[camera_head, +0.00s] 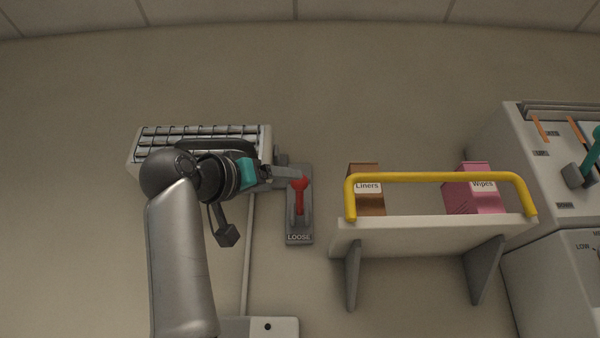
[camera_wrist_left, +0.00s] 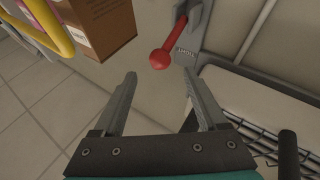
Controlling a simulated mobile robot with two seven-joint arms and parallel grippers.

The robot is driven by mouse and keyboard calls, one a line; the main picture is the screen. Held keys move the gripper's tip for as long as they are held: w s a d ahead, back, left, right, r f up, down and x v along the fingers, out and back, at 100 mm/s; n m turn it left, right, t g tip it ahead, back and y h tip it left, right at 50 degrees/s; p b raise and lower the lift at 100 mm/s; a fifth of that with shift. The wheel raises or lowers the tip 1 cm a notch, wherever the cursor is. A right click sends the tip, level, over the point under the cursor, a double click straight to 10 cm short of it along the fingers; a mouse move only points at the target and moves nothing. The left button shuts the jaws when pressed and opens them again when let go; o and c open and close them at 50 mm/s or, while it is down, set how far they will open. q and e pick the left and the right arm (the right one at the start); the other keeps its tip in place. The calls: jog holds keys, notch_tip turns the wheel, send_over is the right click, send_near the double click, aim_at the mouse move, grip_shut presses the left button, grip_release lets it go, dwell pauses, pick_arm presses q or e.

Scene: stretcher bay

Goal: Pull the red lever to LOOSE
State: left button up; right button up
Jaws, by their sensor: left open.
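The red lever (camera_head: 299,198) is on a grey wall plate (camera_head: 306,228) whose lower end reads LOOSE. Its round knob is at the upper end of the visible red part, away from that word. My left gripper (camera_head: 285,172) is just beside the knob, coming from the left. In the left wrist view, the lever's red knob (camera_wrist_left: 160,60) lies just beyond and between the two parted fingertips of my left gripper (camera_wrist_left: 159,78). The gripper is open and empty. My right gripper is not in view.
A rack with a dark grid top (camera_head: 210,132) is behind my left wrist. Right of the lever, a shelf (camera_head: 430,235) with a yellow rail (camera_head: 440,177) holds the Liners box (camera_head: 368,200) and Wipes box (camera_head: 478,195). A control cabinet (camera_head: 510,150) stands far right.

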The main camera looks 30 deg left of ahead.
aim_at(295, 182)
pick_arm(q)
jog(key=p+x, duration=0.3)
jog(key=x, duration=0.4)
jog(key=shift+r, duration=0.15)
jog(key=shift+w+r+p, duration=0.15)
jog(key=shift+w+p, duration=0.4)
jog(key=shift+w, duration=0.15)
grip_shut()
dwell(0.6)
